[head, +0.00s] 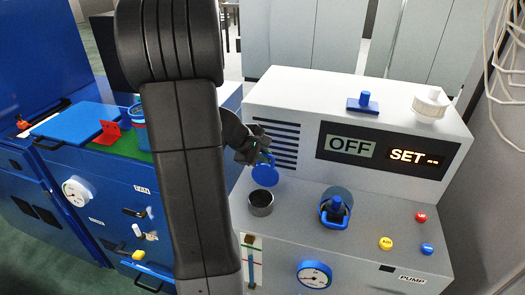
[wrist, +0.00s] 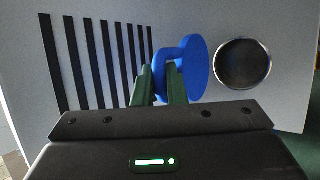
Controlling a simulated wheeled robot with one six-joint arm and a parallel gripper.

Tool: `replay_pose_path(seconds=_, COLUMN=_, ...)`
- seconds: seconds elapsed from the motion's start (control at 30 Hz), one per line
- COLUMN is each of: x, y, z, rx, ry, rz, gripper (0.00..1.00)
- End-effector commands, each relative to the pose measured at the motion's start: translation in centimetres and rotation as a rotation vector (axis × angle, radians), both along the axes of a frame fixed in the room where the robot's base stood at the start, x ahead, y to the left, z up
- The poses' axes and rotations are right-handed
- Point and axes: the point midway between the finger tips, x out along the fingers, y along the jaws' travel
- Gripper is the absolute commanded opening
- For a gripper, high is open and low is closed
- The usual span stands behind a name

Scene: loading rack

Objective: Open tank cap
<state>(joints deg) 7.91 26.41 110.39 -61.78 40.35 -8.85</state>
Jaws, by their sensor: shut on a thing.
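The blue tank cap (head: 265,173) is off the tank opening (head: 261,201) and is held above and behind it. My gripper (head: 262,158) is shut on the cap's handle. In the wrist view the cap (wrist: 195,72) stands tilted with its disc to the right of the fingers (wrist: 166,82), and the round dark tank opening (wrist: 242,63) lies uncovered to its right, apart from the cap. The opening has a short metal collar. My arm hides part of the machine to the left.
The grey machine has a vent panel (head: 277,143), a display panel (head: 387,150) and a blue-handled fitting (head: 336,208). Coloured buttons (head: 386,243) and a gauge (head: 314,274) sit nearer the front. A blue machine (head: 105,205) stands to the left.

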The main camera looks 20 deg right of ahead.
Motion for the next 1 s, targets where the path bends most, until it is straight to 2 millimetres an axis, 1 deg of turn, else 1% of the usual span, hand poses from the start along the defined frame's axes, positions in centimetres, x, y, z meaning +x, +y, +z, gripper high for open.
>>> replay_pose_path(seconds=0.03, x=-0.4, y=-0.2, z=-0.3, rx=0.005, ry=0.017, rz=-0.008, gripper=0.0)
replay_pose_path(seconds=0.5, x=-0.6, y=-0.2, z=-0.7, rx=0.015, ry=0.03, rz=-0.011, gripper=0.0)
replay_pose_path(seconds=0.53, x=-0.6, y=-0.2, z=-0.7, rx=0.015, ry=0.03, rz=-0.011, gripper=0.15)
replay_pose_path(seconds=0.57, x=-0.6, y=-0.2, z=-0.7, rx=0.015, ry=0.03, rz=-0.011, gripper=0.19)
replay_pose_path(seconds=0.83, x=-0.6, y=0.1, z=-0.3, rx=0.013, ry=0.028, rz=-0.008, gripper=0.19)
replay_pose_path(seconds=0.93, x=-0.7, y=0.8, z=0.6, rx=0.011, ry=0.025, rz=-0.007, gripper=0.19)
replay_pose_path(seconds=1.0, x=-0.9, y=1.5, z=1.5, rx=0.012, ry=0.022, rz=-0.005, gripper=0.19)
